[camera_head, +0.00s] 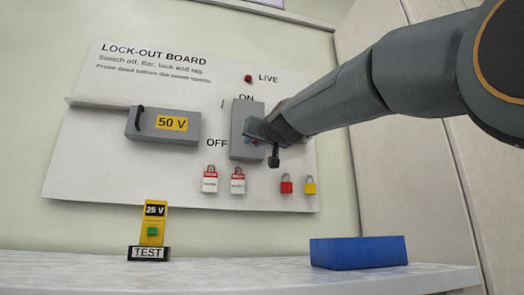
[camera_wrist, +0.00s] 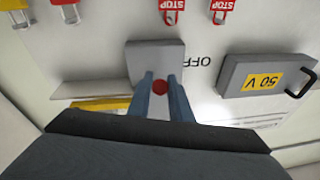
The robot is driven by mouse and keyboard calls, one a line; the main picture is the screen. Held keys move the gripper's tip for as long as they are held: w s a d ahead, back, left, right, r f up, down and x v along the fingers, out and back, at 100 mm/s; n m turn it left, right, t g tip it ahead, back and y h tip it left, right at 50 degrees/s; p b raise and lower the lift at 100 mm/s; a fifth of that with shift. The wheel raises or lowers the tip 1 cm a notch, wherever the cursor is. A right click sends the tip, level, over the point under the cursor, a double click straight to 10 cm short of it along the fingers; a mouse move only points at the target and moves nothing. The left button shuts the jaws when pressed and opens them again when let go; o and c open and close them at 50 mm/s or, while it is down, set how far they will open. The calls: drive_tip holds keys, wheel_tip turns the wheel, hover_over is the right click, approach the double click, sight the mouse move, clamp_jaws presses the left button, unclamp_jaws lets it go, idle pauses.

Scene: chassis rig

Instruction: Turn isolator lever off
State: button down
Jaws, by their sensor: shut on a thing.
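The isolator (camera_head: 240,150) is a grey box on the lock-out board (camera_head: 90,150), with "ON" above it and "OFF" at its left. In the wrist view the isolator box (camera_wrist: 155,54) appears upside down, with a red lever end (camera_wrist: 160,87) between the two blue fingers. My gripper (camera_head: 262,136) is at the front of the box, shut on the red lever. It also shows in the wrist view (camera_wrist: 161,88). The fingers hide most of the lever, so its exact angle between ON and OFF cannot be told.
A grey 50 V box (camera_head: 145,124) with a black handle is left of the isolator. A red lamp (camera_head: 248,78) is beside "LIVE". Tags (camera_head: 210,182) and padlocks (camera_head: 286,185) hang below. A yellow tester (camera_head: 152,225) and blue tray (camera_head: 358,253) are on the bench.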

drive_tip(key=shift+w+b, duration=0.1)
drive_tip(key=shift+b, duration=0.3)
drive_tip(key=c, duration=1.6)
unclamp_jaws()
drive_tip(key=shift+f, duration=0.1)
drive_tip(key=shift+b+v, duration=1.05)
drive_tip(key=shift+v, duration=2.85)
drive_tip(key=shift+a+f, duration=0.1)
